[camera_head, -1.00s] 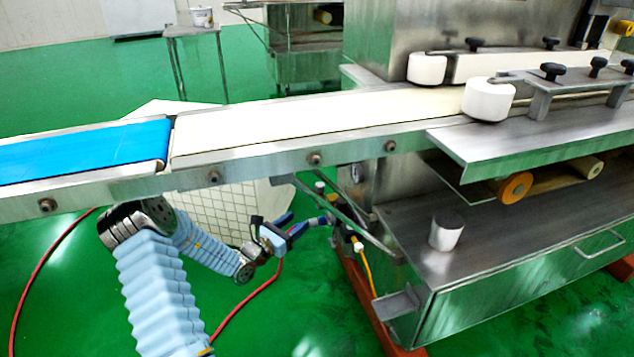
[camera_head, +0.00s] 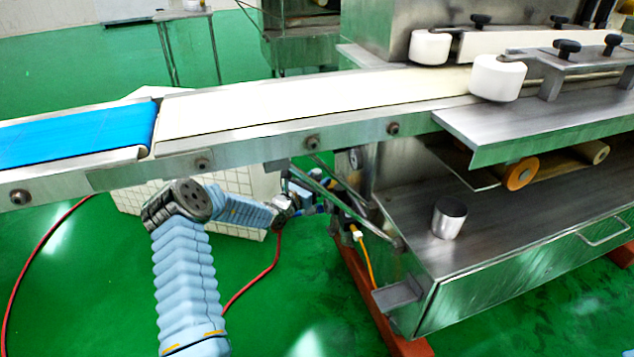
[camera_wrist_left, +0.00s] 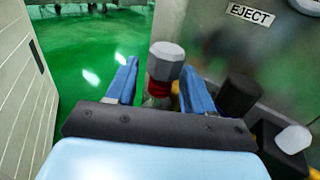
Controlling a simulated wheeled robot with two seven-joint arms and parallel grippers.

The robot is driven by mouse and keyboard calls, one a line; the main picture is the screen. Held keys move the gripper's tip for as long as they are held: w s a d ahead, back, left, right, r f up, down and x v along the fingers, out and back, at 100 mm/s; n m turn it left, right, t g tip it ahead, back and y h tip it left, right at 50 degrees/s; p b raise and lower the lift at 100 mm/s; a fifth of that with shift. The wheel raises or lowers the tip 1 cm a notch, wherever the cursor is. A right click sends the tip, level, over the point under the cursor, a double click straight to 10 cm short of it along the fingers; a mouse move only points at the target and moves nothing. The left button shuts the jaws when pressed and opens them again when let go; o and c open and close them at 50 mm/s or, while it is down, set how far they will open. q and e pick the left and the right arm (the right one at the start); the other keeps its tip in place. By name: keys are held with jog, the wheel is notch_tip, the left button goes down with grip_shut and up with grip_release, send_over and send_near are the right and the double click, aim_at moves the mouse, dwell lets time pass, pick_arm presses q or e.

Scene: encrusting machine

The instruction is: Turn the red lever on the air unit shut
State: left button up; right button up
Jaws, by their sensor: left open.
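The air unit (camera_head: 352,212) sits under the conveyor at the machine's left side, small and partly hidden by a bracket and my arm. My left gripper (camera_head: 320,207) is close to it. In the left wrist view, the blue fingers of my left gripper (camera_wrist_left: 160,84) are open, one on each side of a light grey faceted knob. A red part (camera_wrist_left: 158,93) shows just below this knob, between the fingers; I cannot tell whether it is the lever. I cannot see the fingers touching it. My right gripper is not in view.
The conveyor (camera_head: 250,138) runs above my left arm. A black cylinder (camera_wrist_left: 238,96) and a white-capped fitting (camera_wrist_left: 293,139) stand right of the fingers. The machine panel with the EJECT label (camera_wrist_left: 249,15) is behind. A white gridded box (camera_wrist_left: 22,95) is at left.

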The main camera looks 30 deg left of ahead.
pick_arm(q)
jog(key=shift+w, duration=0.2)
jog(key=shift+c, duration=0.3)
grip_shut()
jog(key=shift+r, duration=0.15)
